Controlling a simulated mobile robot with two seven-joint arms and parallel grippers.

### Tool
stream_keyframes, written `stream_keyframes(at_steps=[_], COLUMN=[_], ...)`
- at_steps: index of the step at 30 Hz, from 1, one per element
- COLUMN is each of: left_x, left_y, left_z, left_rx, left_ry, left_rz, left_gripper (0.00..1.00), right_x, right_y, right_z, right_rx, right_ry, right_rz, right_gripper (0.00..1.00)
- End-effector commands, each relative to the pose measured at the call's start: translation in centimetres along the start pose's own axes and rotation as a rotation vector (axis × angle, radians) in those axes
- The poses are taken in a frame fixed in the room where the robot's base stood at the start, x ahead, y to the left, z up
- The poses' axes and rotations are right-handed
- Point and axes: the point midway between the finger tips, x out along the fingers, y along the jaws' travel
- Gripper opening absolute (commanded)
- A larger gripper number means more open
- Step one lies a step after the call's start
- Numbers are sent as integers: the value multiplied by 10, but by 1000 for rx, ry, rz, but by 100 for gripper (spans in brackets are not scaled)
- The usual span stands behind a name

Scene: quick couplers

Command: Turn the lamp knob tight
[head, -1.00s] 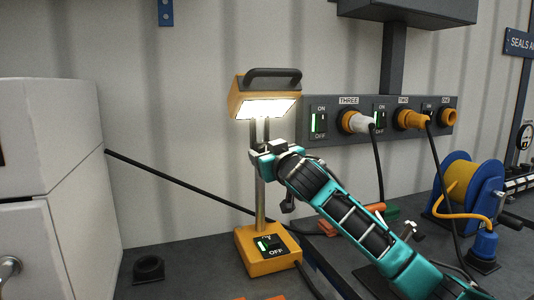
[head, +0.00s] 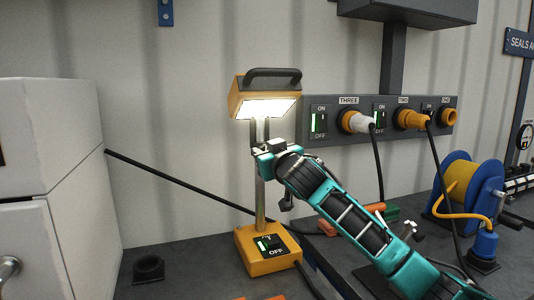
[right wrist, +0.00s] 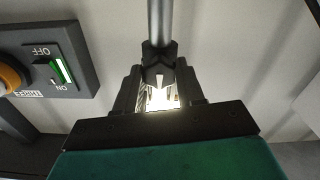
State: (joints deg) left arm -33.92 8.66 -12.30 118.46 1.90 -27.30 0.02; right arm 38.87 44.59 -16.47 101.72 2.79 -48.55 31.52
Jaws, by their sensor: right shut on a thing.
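The work lamp has a lit, yellow head (head: 264,98) with a dark handle, a grey pole and a yellow base (head: 267,252) standing on the bench. My right gripper (head: 262,149) is at the pole just below the head. In the right wrist view, which is upside down, my right gripper (right wrist: 160,84) is shut with its fingers either side of a dark knob (right wrist: 158,55) at the pole. The knob is mostly hidden by the gripper in the head view. My left gripper is in neither view.
A cable reel (head: 467,193) stands further right. A white cabinet (head: 52,170) is at the left.

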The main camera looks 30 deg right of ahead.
Motion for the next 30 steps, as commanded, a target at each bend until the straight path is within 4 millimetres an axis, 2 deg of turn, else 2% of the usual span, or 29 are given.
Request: stream_keyframes(at_steps=[8, 14, 24, 30], left_x=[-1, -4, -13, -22], left_y=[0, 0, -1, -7], left_z=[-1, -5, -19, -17], left_rx=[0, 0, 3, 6], left_ry=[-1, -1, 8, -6], left_rz=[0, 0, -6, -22], left_gripper=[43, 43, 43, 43], right_x=[0, 0, 0, 0], right_y=[0, -1, 0, 1], right_z=[0, 0, -2, -2], right_rx=[31, 130, 430, 621], right_ry=[-1, -2, -4, -4], right_rz=[-1, -2, 0, 1], right_gripper=[8, 8, 8, 8])
